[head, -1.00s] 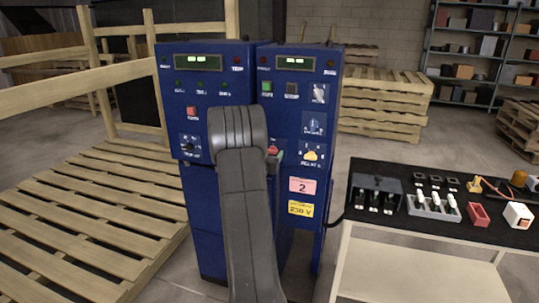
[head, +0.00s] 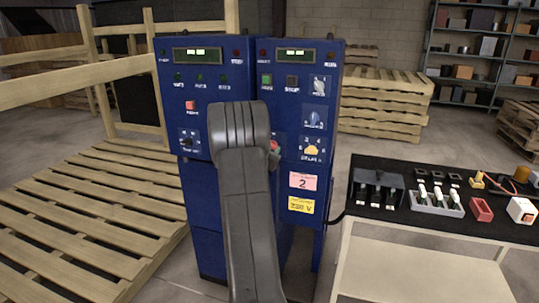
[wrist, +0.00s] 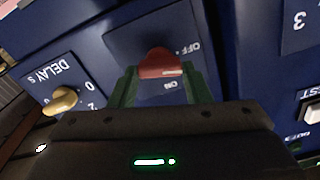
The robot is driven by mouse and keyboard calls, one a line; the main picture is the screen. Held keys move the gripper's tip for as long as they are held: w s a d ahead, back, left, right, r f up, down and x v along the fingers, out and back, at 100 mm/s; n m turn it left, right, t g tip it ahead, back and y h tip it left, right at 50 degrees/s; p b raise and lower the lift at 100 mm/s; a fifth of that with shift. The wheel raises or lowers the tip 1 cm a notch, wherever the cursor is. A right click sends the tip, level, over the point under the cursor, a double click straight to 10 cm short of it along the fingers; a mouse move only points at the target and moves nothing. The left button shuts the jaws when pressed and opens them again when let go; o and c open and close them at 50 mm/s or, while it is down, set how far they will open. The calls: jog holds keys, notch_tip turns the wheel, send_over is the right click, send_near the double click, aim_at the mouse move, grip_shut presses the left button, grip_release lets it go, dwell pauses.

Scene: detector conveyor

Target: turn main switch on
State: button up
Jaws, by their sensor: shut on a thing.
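The main switch has a red handle (wrist: 160,66) on a dark plate marked OFF and ON on the blue cabinet. In the wrist view, my gripper (wrist: 158,80) is shut on this handle, with a green finger on either side. The handle lies about level in that view, with OFF to its right and ON below it. I cannot tell for sure which mark it points to. In the head view, my arm hides most of the switch and gripper; a bit of red shows at the arm's right edge.
A yellow DELAY knob (wrist: 62,99) sits left of the switch in the wrist view, and a white button (wrist: 313,112) is at the right. In the head view, a black-topped bench (head: 440,228) with small parts stands at right, and a wooden pallet (head: 90,225) lies at left.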

jog(key=shift+d+f+m+b, duration=0.1)
jog(key=shift+f+m+b, duration=0.05)
jog(key=shift+m+b, duration=2.9)
jog(key=shift+d+f+m+b, duration=0.1)
jog(key=shift+m+b, duration=1.95)
jog(key=shift+m, duration=2.3)
jog(key=o, duration=1)
jog(key=shift+s+a, duration=0.1)
jog(key=b+v, duration=0.1)
jog(key=v, duration=1.2)
jog(key=shift+s+a+r, duration=0.1)
jog(key=shift+s, duration=0.25)
jog(key=shift+w, duration=0.1)
